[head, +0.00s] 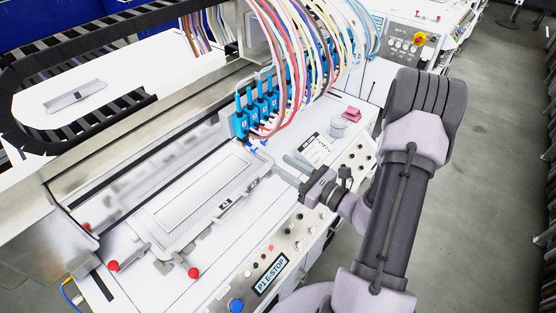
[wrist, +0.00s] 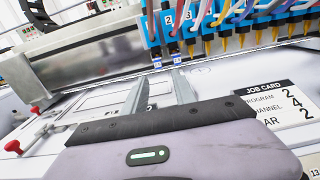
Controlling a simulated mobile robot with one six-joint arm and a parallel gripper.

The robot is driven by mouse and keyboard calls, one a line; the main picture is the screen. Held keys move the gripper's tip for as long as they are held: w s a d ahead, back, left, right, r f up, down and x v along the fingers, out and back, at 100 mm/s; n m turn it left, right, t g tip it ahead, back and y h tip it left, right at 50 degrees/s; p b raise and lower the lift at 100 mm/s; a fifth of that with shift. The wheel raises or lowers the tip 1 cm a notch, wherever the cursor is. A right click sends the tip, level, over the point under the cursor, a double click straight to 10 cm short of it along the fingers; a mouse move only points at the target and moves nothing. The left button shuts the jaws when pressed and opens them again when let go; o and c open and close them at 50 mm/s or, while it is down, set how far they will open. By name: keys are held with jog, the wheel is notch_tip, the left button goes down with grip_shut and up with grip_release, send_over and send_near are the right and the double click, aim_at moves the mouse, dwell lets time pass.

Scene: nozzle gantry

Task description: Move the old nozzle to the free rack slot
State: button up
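A row of blue nozzle blocks (head: 255,108) hangs from the gantry in the head view. In the wrist view, numbered blue blocks (wrist: 168,22) cross the top. Several gold nozzle tips (wrist: 242,41) point down on the right, and two slim blue-and-white tips (wrist: 173,50) hang further left. Which nozzle is the old one I cannot tell. My gripper (wrist: 160,76) has its two grey fingers apart with nothing seen between them. It also shows in the head view (head: 282,166), in front of and below the blocks. I cannot make out a rack with a free slot.
A job card (wrist: 283,102) lies right of my gripper. A grey cup (head: 338,127) and a pink item (head: 352,114) stand behind it. A flat white tray (head: 185,213) with red-knobbed clamps lies left. Coloured hoses arch above the blocks. The control panel (head: 270,275) runs along the front.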

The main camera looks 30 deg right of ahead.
aim_at(257, 150)
jog(key=p+x, duration=0.1)
jog(key=x, duration=0.8)
jog(key=shift+s+a, duration=0.1)
jog(key=shift+a, duration=0.05)
grip_shut()
jog(key=shift+r, duration=0.2)
jog(key=b+v, duration=0.1)
jog(key=v, duration=0.5)
jog(key=shift+s, duration=0.2)
dwell(0.6)
